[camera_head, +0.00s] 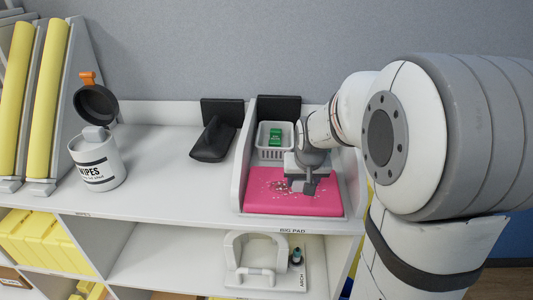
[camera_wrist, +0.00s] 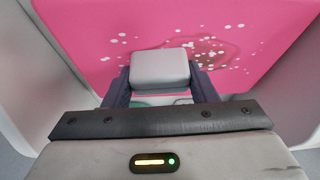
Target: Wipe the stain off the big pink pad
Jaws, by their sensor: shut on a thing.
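The big pink pad (camera_head: 262,205) lies in the bay labelled BIG PAD and also fills much of the wrist view (camera_wrist: 75,30). White specks and a darker ringed stain (camera_wrist: 212,50) mark it; specks show in the head view too. My gripper (camera_head: 307,186) is low over the pad. In the wrist view its dark fingers are shut on a grey, block-like wipe (camera_wrist: 160,66), held over the pad beside the stain and partly covering it. I cannot tell whether the wipe touches the pad.
A white basket (camera_head: 264,151) with a green packet (camera_head: 276,137) stands behind the pad. White walls border the bay. An open WIPES canister (camera_head: 97,165) stands at left; a black holder (camera_head: 213,140) is between. A white arch-shaped part (camera_head: 255,250) is on the shelf below.

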